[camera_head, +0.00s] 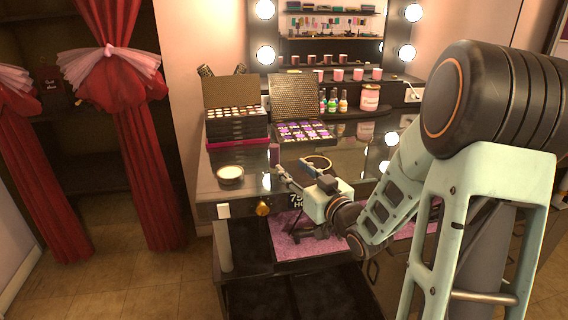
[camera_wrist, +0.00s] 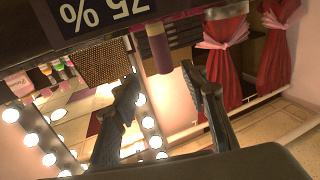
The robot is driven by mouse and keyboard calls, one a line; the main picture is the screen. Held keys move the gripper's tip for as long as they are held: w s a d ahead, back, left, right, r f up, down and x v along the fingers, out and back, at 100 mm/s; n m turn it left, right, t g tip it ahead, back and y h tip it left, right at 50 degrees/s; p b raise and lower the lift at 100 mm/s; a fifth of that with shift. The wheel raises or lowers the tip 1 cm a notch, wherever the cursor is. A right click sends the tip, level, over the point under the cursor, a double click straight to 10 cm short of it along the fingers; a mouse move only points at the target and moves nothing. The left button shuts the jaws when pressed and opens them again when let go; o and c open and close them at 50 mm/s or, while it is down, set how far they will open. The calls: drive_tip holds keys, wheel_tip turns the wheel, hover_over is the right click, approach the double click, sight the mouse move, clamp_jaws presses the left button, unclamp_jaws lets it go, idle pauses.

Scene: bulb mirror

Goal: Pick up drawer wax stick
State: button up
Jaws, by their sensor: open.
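A small purple stick, which looks like the wax stick, stands upright on the dark glossy tabletop (camera_head: 240,190) near its front edge (camera_head: 274,155). In the wrist view the stick (camera_wrist: 158,48) appears as a purple cylinder with a paler end, in line with the gap between my fingers. My gripper (camera_head: 284,176) is open and empty, reaching in from the right close to the stick. In the wrist view my two dark fingers (camera_wrist: 158,74) are spread apart on either side below it. I cannot tell the exact remaining distance.
A cream jar (camera_head: 230,174) stands to the left of the stick. Behind are an eyeshadow case (camera_head: 237,128), an open purple palette (camera_head: 300,132) and small bottles. A pink-lined drawer (camera_head: 290,245) is open below.

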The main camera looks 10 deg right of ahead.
sight(277, 154)
drive_tip(key=x, duration=1)
drive_tip(key=shift+w+a+r, duration=0.25)
drive_tip(key=shift+a+r, duration=0.05)
drive_tip(key=shift+r, duration=0.05)
clamp_jaws()
